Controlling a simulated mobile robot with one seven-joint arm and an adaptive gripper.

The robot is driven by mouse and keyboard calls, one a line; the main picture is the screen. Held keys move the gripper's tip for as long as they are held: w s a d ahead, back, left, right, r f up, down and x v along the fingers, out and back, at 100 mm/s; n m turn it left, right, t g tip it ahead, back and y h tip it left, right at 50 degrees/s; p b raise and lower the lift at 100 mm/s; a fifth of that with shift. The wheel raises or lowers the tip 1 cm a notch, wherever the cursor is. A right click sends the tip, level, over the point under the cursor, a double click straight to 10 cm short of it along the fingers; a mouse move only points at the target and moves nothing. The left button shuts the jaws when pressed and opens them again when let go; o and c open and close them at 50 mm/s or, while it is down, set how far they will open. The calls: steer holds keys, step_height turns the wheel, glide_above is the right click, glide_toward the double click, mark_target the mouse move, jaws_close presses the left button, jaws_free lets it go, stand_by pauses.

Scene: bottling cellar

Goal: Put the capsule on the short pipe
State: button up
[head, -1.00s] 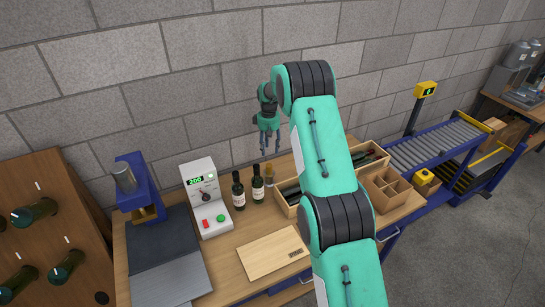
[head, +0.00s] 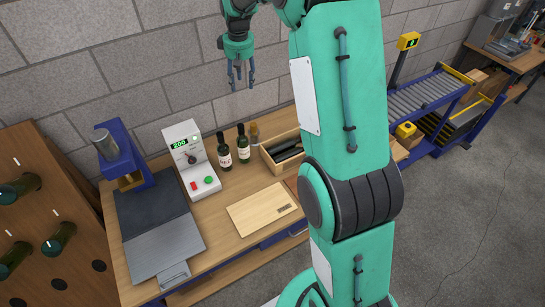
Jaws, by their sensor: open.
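My gripper (head: 242,86) hangs fingers-down in the head view, open and empty, in front of the block wall and above the bench. It is above and apart from two dark bottles (head: 224,152) with pale labels standing upright on the bench. A small amber item (head: 254,132) stands behind the right bottle; what it is cannot be told. I cannot make out a capsule or a short pipe for certain. My arm covers the right part of the bench and may hide them.
A white control box (head: 187,151) with a green display stands left of the bottles. Left of it are a blue press (head: 124,155) and a grey plate (head: 168,245). A wooden board (head: 263,208) lies in front. A wooden crate (head: 268,157) holds dark bottles. A roller conveyor (head: 422,95) is at right.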

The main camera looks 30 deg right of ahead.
steer(key=s+a+r+m+t, duration=0.1)
steer(key=s+a+r, duration=0.3)
steer(key=s+r, duration=0.55)
steer(key=s+a+r+t, duration=0.1)
steer(key=s+a+r, duration=0.45)
steer(key=s, duration=0.65)
steer(key=s+a+f+m+t, duration=0.1)
steer(key=s+a, duration=0.1)
steer(key=s, duration=1.1)
steer(key=s+a+f+t, duration=0.1)
steer(key=s+a, duration=0.2)
steer(key=s, duration=1)
steer(key=shift+m, duration=0.4)
step_height(320, 180, down, 11)
steer(key=b, duration=1)
steer(key=shift+r+b, duration=0.15)
steer(key=shift+b, duration=0.25)
